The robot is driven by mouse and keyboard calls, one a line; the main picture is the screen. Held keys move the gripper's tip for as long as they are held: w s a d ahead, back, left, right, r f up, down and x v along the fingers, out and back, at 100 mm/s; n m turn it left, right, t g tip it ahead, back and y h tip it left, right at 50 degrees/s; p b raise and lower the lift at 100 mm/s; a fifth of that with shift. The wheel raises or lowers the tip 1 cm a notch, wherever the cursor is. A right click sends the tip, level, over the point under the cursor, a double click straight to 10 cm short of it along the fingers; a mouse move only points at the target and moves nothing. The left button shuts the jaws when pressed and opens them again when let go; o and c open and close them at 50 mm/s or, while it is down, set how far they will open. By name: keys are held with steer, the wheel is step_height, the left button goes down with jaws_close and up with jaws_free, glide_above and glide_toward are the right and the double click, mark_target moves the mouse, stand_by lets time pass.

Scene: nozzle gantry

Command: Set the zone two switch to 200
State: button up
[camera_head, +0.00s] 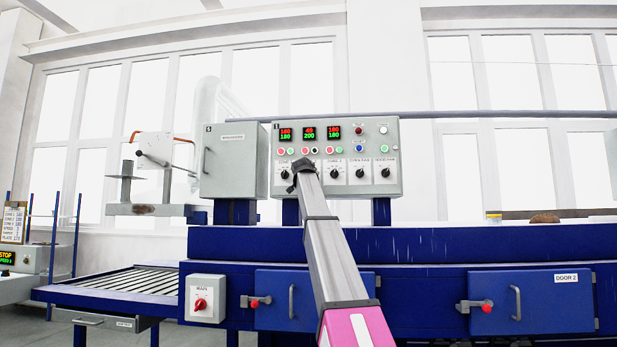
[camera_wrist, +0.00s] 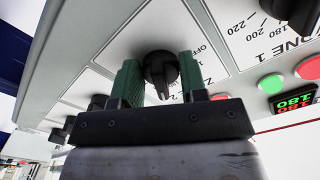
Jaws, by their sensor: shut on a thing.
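A grey control panel (camera_head: 390,135) holds a row of black rotary knobs under three small displays. In the wrist view, my gripper (camera_wrist: 158,78) has its green fingers on either side of a black knob, the zone two switch (camera_wrist: 162,68), and is shut on it. The label beside this knob is partly hidden, with "OFF" readable; the neighbouring label reads "ZONE 1". In the head view my gripper (camera_head: 303,168) covers the switch. The middle display (camera_head: 309,133) appears to read 40 in red above 200 in green.
The left display (camera_head: 286,134) and right display (camera_head: 334,132) appear to read 180 over 180. Neighbouring knobs (camera_head: 336,172) sit close to my gripper. A grey cabinet (camera_head: 235,160) stands left of the panel. The blue machine top (camera_head: 480,240) lies below.

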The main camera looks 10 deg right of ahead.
steer(key=shift+m, duration=1.3)
steer(key=o, duration=0.9)
steer(key=v, duration=1.1)
